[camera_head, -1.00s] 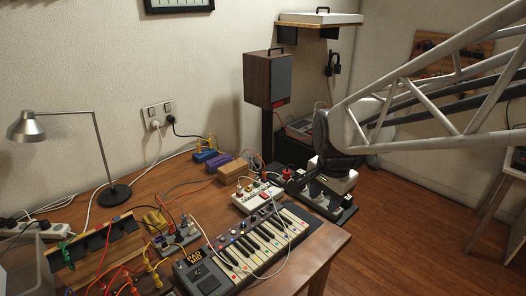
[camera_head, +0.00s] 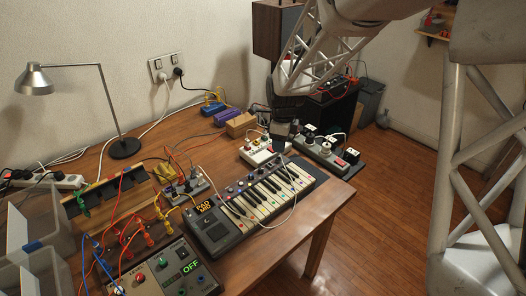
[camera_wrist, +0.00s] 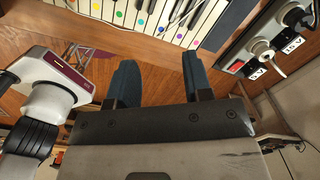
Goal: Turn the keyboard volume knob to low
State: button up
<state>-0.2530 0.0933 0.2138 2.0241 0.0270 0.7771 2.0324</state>
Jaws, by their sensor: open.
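The keyboard (camera_head: 222,238) lies on the wooden table, running from its dark left end to the right rear. Its keys (camera_wrist: 150,14) carry coloured dots and show at the top of the wrist view. A row of small knobs (camera_head: 239,184) runs along its far edge; I cannot tell which is the volume knob or read its setting. My gripper (camera_head: 281,143) is near the keyboard's far right end, beside a white box. In the wrist view its two dark blue fingers (camera_wrist: 160,78) are apart with nothing between them. The keyboard knobs do not show clearly there.
A white box (camera_head: 257,154) with cables and a grey strip with round fittings (camera_head: 326,149) stand close to my gripper. A white cable crosses the keyboard. A control box reading OFF (camera_head: 168,272) and patch leads crowd the left. A lamp (camera_head: 124,148) stands behind.

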aim_at(261, 168)
jog(key=w+a+f+m, duration=0.1)
jog(key=w+a+f, duration=0.1)
jog(key=f, duration=0.1)
jog(key=w+a+f+m, duration=0.2)
jog(key=f, duration=0.1)
jog(key=w+a+f+m, duration=0.2)
jog(key=f, duration=0.1)
jog(key=shift+a+f+g, duration=0.15)
jog(key=shift+a+g, duration=0.15)
jog(key=shift+a, duration=0.1)
jog(key=shift+f, duration=0.1)
jog(key=shift+s+f, duration=0.1)
jog(key=shift+f, duration=3.7)
